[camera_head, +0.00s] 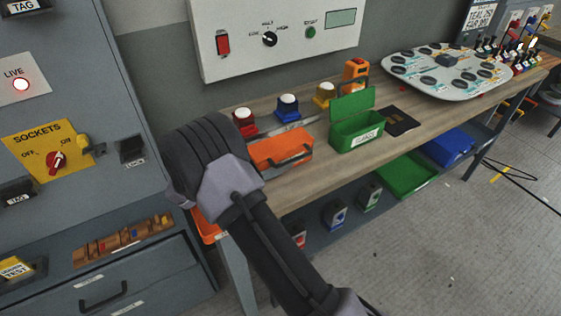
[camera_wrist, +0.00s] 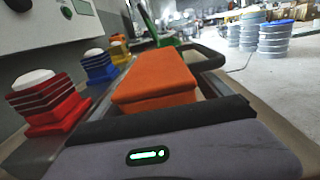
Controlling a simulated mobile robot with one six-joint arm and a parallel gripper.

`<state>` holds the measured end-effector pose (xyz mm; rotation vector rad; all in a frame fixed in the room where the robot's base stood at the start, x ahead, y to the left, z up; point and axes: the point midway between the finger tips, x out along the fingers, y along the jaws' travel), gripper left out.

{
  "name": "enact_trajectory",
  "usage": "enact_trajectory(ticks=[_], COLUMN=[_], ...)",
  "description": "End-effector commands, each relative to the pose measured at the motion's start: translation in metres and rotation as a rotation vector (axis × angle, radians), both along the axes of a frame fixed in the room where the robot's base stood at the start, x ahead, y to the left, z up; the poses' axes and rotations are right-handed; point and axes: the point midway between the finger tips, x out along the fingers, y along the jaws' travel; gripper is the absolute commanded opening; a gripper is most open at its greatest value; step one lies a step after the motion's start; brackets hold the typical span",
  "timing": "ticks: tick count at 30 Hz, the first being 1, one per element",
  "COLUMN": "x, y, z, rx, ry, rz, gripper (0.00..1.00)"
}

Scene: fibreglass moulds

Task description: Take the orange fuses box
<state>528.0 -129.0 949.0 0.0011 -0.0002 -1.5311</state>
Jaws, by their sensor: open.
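The orange fuses box (camera_head: 280,147) lies shut on the wooden bench, with a dark handle along its front; I cannot read a label on it. In the wrist view the orange box (camera_wrist: 158,78) is just ahead, beyond the dark edge of my gripper (camera_wrist: 160,122). My gripper is open with nothing seen in it. In the head view my wrist covers the bench left of the box, and the fingertips are hidden. I cannot tell whether the gripper touches the box.
Red, blue and yellow devices (camera_head: 288,106) stand behind the box. An open green box (camera_head: 357,131) stands to its right, near an orange device (camera_head: 355,71). A grey cabinet (camera_head: 85,110) is at left. A green tray (camera_head: 408,177) and blue bin (camera_head: 449,147) sit below.

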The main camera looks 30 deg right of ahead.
Motion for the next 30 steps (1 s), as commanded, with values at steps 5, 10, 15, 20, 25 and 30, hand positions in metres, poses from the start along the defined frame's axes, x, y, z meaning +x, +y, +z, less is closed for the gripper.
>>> enact_trajectory(ticks=[5,10,15,20,25,30], x=[0.0,0.0,0.0,0.0,0.0,0.0], y=[0.0,0.0,0.0,0.001,0.001,0.0], z=[0.001,0.001,0.001,0.001,0.003,0.021], rx=[0.0,0.0,0.0,0.0,0.0,0.0], ry=[0.0,0.0,0.001,0.0,0.0,0.0], rz=[0.0,0.0,0.0,0.0,0.0,0.0], gripper=[0.87,0.54,0.2,0.06,0.06,0.06])
